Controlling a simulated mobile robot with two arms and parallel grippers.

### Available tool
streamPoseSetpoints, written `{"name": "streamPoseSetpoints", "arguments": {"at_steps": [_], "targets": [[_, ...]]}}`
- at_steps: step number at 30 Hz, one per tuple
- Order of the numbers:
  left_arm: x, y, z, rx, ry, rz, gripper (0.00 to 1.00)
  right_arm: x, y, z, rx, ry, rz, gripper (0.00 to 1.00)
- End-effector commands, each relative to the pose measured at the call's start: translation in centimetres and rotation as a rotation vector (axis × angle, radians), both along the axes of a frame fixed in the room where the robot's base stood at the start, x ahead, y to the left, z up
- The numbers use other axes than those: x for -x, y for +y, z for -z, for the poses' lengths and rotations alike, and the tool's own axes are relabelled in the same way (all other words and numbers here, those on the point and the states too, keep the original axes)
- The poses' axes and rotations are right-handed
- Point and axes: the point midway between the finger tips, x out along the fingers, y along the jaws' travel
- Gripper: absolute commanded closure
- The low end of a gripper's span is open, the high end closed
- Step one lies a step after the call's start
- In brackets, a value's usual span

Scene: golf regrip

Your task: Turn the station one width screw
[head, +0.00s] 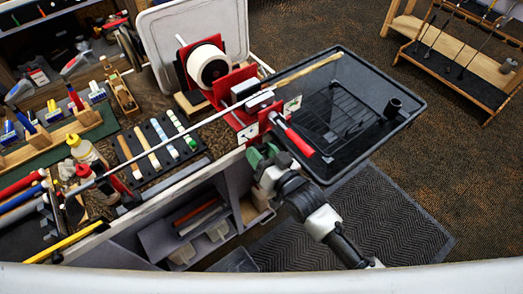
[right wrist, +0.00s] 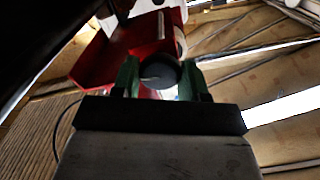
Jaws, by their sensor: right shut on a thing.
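The red clamp station (head: 258,124) is fixed at the bench's edge, with a golf club shaft (head: 215,118) lying through its jaws. A lever with a red handle (head: 299,141) sticks out to the right of it. My right gripper (head: 262,156) is at the front underside of the station. In the right wrist view, its green fingers (right wrist: 158,78) are shut on a dark round knob (right wrist: 158,69), which looks like the end of the width screw. The red metal of the station (right wrist: 100,60) is behind the knob. The screw's thread is hidden. My left gripper is not in view.
A black tray (head: 405,113) with a wire rack and a dark cup (head: 392,108) stands right of the station. A tape roll (head: 208,64) is behind. Bottles, grips and tools crowd the bench at left. Shelves (head: 185,232) lie below the bench.

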Motion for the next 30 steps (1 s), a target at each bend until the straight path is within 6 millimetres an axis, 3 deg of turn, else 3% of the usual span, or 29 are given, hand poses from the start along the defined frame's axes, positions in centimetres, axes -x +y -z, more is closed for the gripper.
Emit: {"name": "streamPoseSetpoints", "arguments": {"at_steps": [23,24,28,30], "targets": [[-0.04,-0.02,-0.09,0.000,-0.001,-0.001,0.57,0.07,0.03,0.18,0.082,-0.054,0.000,0.80],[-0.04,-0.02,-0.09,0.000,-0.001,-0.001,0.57,0.07,0.03,0.18,0.082,-0.054,0.000,0.50],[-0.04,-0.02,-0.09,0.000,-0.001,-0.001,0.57,0.05,0.02,0.13,0.080,-0.055,-0.001,0.31],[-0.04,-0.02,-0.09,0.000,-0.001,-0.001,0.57,0.04,0.02,0.10,0.080,-0.055,-0.001,0.31]]}}
